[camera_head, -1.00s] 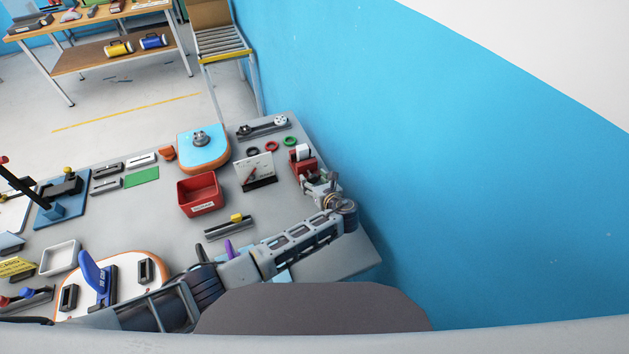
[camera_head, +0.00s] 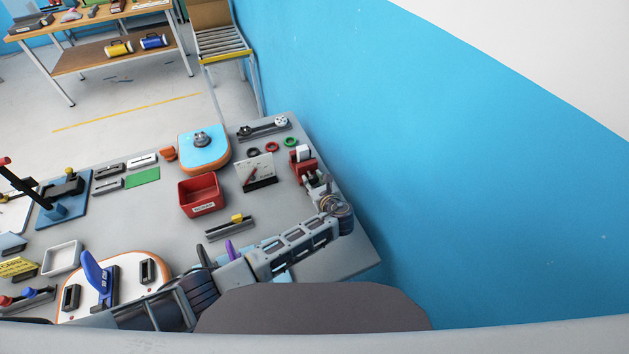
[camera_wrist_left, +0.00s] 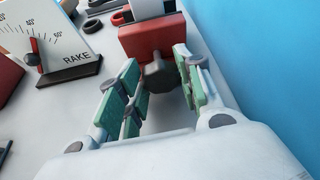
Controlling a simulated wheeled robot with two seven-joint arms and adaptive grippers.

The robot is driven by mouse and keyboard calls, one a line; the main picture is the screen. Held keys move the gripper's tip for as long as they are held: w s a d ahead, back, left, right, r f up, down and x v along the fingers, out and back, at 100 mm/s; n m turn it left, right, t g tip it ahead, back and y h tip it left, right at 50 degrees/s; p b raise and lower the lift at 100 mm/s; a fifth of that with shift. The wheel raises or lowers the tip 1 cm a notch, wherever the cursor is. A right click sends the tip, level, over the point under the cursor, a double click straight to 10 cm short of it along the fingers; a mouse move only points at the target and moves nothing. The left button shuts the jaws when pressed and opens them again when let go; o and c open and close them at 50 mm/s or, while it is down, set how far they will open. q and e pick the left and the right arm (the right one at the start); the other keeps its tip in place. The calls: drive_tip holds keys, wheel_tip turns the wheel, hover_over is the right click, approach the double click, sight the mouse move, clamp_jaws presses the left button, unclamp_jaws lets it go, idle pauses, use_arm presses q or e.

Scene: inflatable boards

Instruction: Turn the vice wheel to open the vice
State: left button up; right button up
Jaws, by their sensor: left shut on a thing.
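The red vice (camera_head: 305,168) stands near the right edge of the grey bench, with a white block (camera_head: 303,153) at its top. In the left wrist view the vice's red body (camera_wrist_left: 146,39) is straight ahead. Its dark, knob-like wheel (camera_wrist_left: 160,79) faces my left gripper (camera_wrist_left: 160,85). My right gripper is not in view.
A dial board marked RAKE (camera_wrist_left: 45,40) stands left of the vice. A red bin (camera_head: 202,193) is farther left. Black, red and green rings (camera_head: 271,147) lie behind the dial. The blue wall (camera_head: 400,170) rises close on the right.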

use_arm(q)
drive_tip(key=shift+s+a+f+n+t+h, duration=0.15)
drive_tip(key=shift+n+h, duration=0.2)
drive_tip(key=shift+n, duration=0.25)
drive_tip(key=shift+w+n+t+h, duration=0.15)
drive_tip(key=shift+n+h, duration=0.2)
drive_tip(key=shift+n, duration=0.25)
drive_tip(key=shift+s+n+t+h+b, duration=0.1)
drive_tip(key=shift+n+t+h+b, duration=0.25)
drive_tip(key=shift+n+b, duration=0.3)
drive_tip(key=o, duration=1)
drive_tip(key=shift+s, duration=0.2)
drive_tip(key=shift+v, duration=3.85)
drive_tip(key=shift+w, duration=0.1)
